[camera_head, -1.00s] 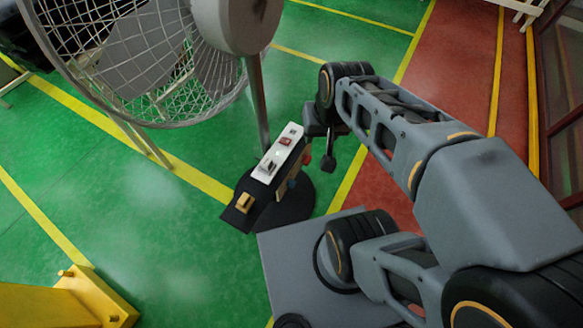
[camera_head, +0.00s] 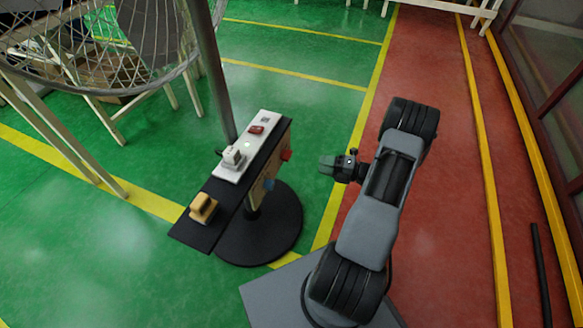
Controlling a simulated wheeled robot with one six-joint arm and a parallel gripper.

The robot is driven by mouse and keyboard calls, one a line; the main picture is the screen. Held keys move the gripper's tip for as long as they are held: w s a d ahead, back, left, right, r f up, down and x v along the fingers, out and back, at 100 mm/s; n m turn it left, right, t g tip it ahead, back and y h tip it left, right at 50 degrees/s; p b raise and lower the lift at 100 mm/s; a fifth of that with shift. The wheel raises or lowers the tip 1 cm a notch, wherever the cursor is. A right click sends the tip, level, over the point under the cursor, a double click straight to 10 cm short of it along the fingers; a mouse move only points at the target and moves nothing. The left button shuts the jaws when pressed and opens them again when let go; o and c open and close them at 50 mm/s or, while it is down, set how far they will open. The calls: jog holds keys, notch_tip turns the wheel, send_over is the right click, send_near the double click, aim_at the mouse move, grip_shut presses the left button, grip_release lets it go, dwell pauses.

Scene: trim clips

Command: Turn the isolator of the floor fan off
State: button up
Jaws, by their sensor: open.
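The floor fan (camera_head: 95,85), with its wire guard, stands at the upper left on a grey pole. In front of the pole a narrow black stand carries a white panel (camera_head: 228,172). On the panel are a pale raised switch or handle (camera_head: 233,157), a small green light (camera_head: 247,145), a red switch (camera_head: 257,130) and a small grey part at the far end. Which one is the isolator, and its exact position, I cannot tell. My gripper (camera_head: 328,165) is right of the stand, apart from it, pointing left and empty.
A tan block-like part (camera_head: 203,208) sits on the stand's black near end. White barrier legs stand behind at left.

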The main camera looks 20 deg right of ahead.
aim_at(286, 155)
jog(key=w+a+f+m+t+b, duration=0.1)
jog(key=w+a+b, duration=0.3)
jog(key=w+a, duration=0.4)
jog(key=shift+w+f+m+h, duration=0.35)
jog(key=shift+w+f, duration=0.2)
jog(key=shift+w, duration=0.4)
grip_shut()
